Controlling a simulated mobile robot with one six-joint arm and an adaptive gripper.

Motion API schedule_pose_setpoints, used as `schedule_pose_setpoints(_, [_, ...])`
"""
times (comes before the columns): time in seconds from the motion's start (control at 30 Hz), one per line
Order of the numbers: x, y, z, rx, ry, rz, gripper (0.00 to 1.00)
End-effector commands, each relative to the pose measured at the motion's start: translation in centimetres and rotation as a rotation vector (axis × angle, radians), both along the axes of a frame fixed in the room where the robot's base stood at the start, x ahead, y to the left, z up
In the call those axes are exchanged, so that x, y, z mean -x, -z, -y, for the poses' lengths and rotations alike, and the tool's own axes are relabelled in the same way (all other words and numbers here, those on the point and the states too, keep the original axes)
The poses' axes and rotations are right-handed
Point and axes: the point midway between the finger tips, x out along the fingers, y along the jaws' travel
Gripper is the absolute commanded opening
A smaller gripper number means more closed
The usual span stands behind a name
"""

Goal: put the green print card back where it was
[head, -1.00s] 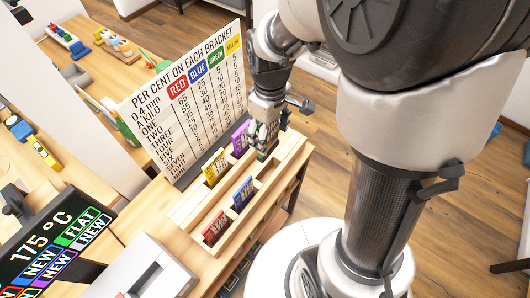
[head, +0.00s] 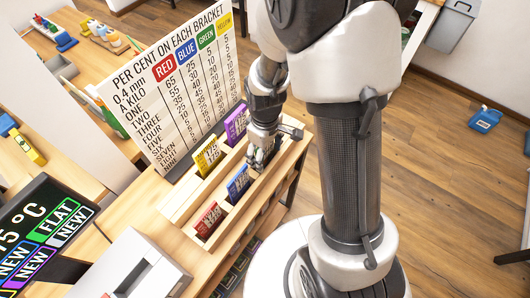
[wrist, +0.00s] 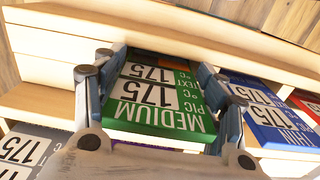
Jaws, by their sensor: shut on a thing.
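The green print card (wrist: 158,122), marked MEDIUM and 175, shows in the wrist view between the two fingers of my gripper (wrist: 160,100), which is shut on it. In the head view my gripper (head: 260,160) is low over the wooden card rack (head: 187,208), just beyond the blue card (head: 238,184) in the front row. The green card is mostly hidden there by the fingers. In the wrist view the blue card (wrist: 268,112) is right of the green one. I cannot tell whether the green card's lower edge rests in a slot.
A red card (head: 208,219) stands in the front row. Yellow (head: 207,157) and purple (head: 236,124) cards stand in the back row. A white percentage board (head: 175,80) rises behind the rack. A dark display (head: 45,235) and a white box (head: 130,270) are at lower left.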

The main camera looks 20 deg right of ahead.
Motion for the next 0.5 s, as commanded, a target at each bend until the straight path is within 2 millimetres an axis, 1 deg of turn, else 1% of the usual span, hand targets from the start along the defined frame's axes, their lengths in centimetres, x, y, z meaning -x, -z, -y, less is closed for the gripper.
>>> schedule_pose_setpoints(0.17, [-0.07,-0.19,0.0,0.0,0.0,0.002,0.18])
schedule_pose_setpoints(0.3, [-0.06,0.23,0.0,0.0,0.0,0.002,0.18])
schedule_pose_setpoints(0.33, [-0.06,0.14,0.0,0.0,0.0,0.002,0.67])
schedule_pose_setpoints(0.5, [-0.05,0.09,0.0,0.0,0.0,0.001,0.78])
